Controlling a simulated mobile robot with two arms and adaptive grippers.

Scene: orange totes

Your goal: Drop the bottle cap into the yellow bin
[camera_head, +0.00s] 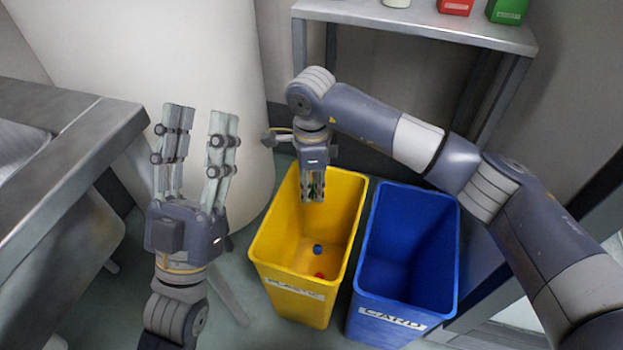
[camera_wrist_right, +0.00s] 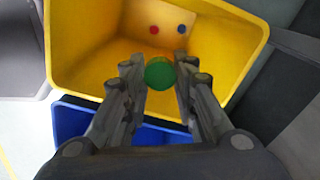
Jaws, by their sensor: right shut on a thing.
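The yellow bin (camera_head: 285,262) stands on the floor in the middle of the head view, and its wall (camera_wrist_right: 90,75) fills much of the right wrist view. My right gripper (camera_head: 313,196) points down over the bin's opening. It is shut on a green bottle cap (camera_wrist_right: 159,73), which shows between the fingertips in the right wrist view. A blue cap (camera_head: 318,249) and a red cap (camera_head: 319,275) lie on the bin's floor. My left gripper (camera_head: 201,122) is open and empty, fingers up, left of the bin.
A blue bin (camera_head: 405,255) marked CARD stands right beside the yellow bin. A metal shelf (camera_head: 430,22) behind holds a red container (camera_head: 455,6) and a green container (camera_head: 507,11). A steel table (camera_head: 70,170) stands at the left.

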